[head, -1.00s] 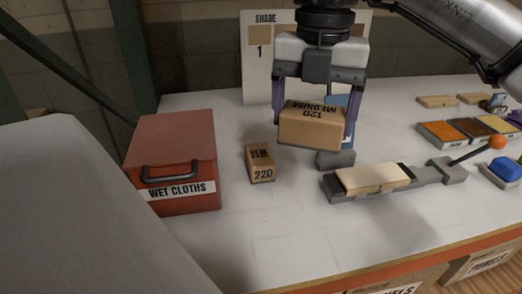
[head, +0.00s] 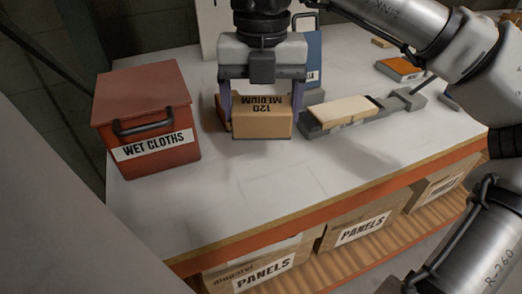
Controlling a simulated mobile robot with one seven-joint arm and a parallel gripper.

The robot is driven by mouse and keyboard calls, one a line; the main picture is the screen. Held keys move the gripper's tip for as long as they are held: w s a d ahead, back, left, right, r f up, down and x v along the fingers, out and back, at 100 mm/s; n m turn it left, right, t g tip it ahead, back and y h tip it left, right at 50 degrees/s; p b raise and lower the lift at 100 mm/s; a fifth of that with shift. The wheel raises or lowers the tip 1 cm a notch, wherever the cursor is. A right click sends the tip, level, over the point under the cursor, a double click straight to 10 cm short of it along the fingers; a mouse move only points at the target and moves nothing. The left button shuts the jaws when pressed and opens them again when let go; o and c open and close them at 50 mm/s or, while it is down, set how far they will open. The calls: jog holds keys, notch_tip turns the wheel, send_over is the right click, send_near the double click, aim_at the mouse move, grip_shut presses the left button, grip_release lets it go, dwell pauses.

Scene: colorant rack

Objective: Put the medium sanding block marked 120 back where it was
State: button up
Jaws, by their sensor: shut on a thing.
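My gripper (head: 262,104) is shut on the tan medium sanding block (head: 262,124), with one finger on each of its left and right sides. The block's label reads "MEDIUM 120" and appears upside down. It is level and low over the white bench top (head: 270,195); I cannot tell whether it touches. Another block (head: 222,114) shows only as a brown sliver behind the left finger, its label hidden.
A red box marked WET CLOTHS (head: 155,148) stands to the left. A grey clamp holder with a pale wooden piece (head: 342,111) lies close on the right. A blue item (head: 314,60) stands behind. The bench front is clear; PANELS boxes (head: 362,230) sit below.

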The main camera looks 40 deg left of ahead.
notch_tip(320, 180, down, 10)
jog(key=shift+r, duration=0.15)
jog(key=o, duration=0.9)
notch_tip(320, 180, up, 12)
jog(key=shift+r, duration=0.2)
dwell(0.4)
